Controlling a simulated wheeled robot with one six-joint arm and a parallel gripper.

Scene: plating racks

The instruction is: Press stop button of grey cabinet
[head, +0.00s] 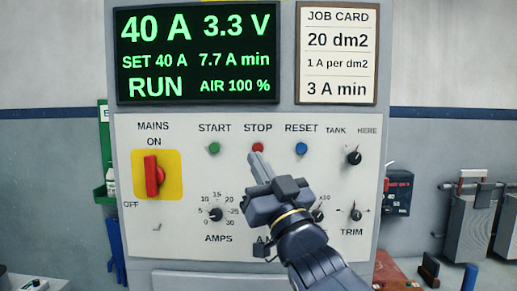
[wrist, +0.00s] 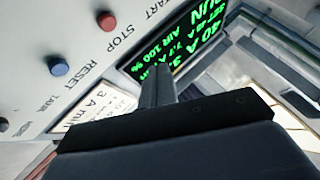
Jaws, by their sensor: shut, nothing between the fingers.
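The grey cabinet (head: 200,282) faces me with a pale control panel (head: 185,235). Its red stop button (head: 258,147) sits under the word STOP, between the green start button (head: 214,149) and the blue reset button (head: 301,149). My gripper (head: 256,157) is shut and empty, its tips just below the red button in the head view. In the wrist view the red button (wrist: 106,20) is up and left of my gripper's tips (wrist: 157,70), with the blue button (wrist: 59,67) lower left. I see no clear contact with the red button.
The display (head: 198,52) reads RUN, 40 A and 3.3 V. A job card (head: 336,52) is beside it. The red mains switch (head: 152,175) on a yellow plate is at left, and several black knobs, such as the amps knob (head: 216,214), are below.

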